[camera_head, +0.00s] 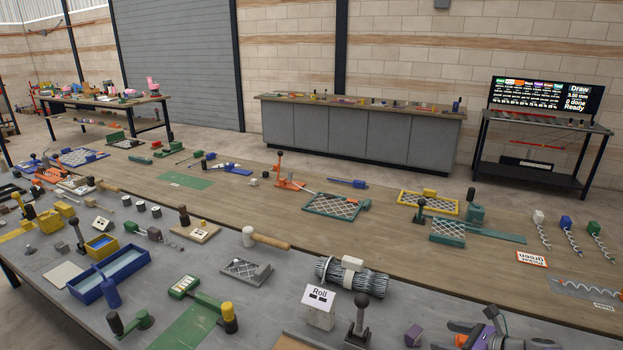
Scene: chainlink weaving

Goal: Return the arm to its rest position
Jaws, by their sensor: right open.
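My right gripper (452,336) shows at the bottom right edge, low over the grey front table (260,325). Its dark fingers are apart, with nothing seen between them. Most of the right arm is cut off by the frame's lower edge. My left gripper is not in view.
A black-knobbed lever (359,322), a Roll sign block (319,305) and a bundle of wire mesh (352,278) stand left of the gripper. The wooden table (400,255) behind holds mesh panels and wire spirals (572,240). Many tools crowd the left.

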